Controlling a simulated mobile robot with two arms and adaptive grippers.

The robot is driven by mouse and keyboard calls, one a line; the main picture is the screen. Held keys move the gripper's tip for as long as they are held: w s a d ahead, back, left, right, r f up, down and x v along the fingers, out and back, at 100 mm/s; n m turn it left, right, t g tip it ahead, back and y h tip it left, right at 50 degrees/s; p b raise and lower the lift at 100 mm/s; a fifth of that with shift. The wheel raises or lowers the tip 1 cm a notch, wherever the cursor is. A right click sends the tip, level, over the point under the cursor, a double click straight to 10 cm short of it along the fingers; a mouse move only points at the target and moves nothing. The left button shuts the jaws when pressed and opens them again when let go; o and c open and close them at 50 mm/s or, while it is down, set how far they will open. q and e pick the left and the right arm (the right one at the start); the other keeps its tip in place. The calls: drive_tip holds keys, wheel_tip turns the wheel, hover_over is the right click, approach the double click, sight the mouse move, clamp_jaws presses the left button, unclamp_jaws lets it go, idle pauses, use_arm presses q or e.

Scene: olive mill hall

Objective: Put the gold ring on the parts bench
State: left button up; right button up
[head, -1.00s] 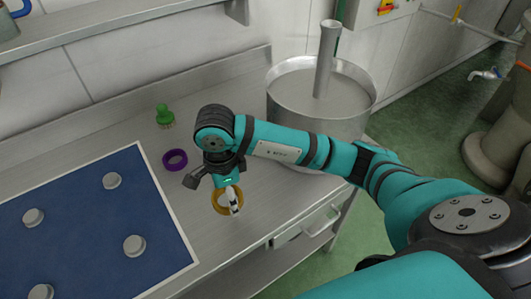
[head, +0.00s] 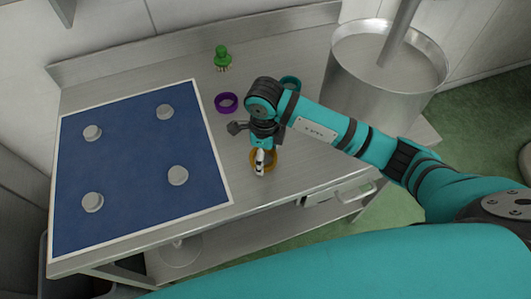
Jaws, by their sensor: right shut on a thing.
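The gold ring (head: 252,158) is at the right part of the steel bench, right of the blue mat. My right gripper (head: 261,165) points down and is shut on the ring, covering part of it. The ring is at or just over the bench top; I cannot tell whether it touches. The steel bench (head: 225,172) fills the middle of the view; I cannot tell if it is the parts bench. My left gripper is not in view.
A blue mat (head: 135,150) with several grey knobs covers the bench's left part. A purple ring (head: 227,103) and a green brush (head: 222,59) lie behind the gripper. A teal round thing (head: 290,80) is partly hidden by my arm. A large steel pot (head: 385,85) stands right.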

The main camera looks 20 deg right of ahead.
drive_tip(key=shift+f, duration=0.55)
drive_tip(key=o, duration=1.3)
drive_tip(key=shift+r+b, duration=1.25)
drive_tip(key=shift+r, duration=4.8)
